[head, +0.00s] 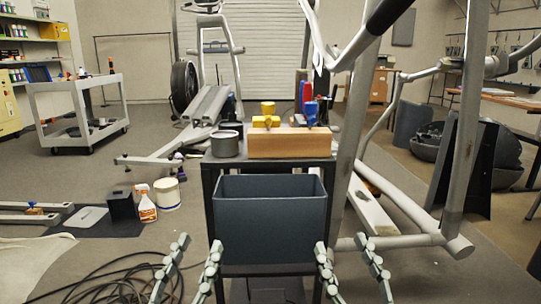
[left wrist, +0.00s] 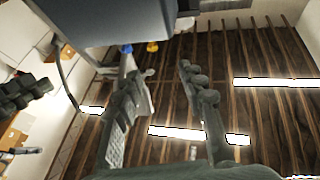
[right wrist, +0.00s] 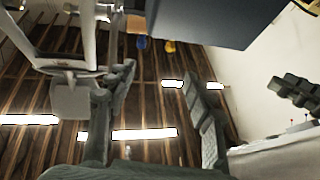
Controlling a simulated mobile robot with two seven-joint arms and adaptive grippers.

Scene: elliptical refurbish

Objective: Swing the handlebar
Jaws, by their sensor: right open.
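The elliptical machine stands at the right of the head view. Its grey handlebar (head: 358,95) rises steeply and ends in a dark grip (head: 384,14) at the top edge, partly cut off. My left gripper (head: 200,243) is low in front of the cart, fingers apart and empty; they also show spread in the left wrist view (left wrist: 165,72). My right gripper (head: 341,243) is low at the cart's right, open and empty, its fingers also apart in the right wrist view (right wrist: 160,74). Neither gripper touches the handlebar.
A dark blue bin (head: 270,222) sits on the cart between my grippers, with a wooden box (head: 289,143) and a grey can (head: 224,144) behind it. Cables (head: 105,268) lie on the floor at left. A machine tube (head: 405,205) crosses the floor at right.

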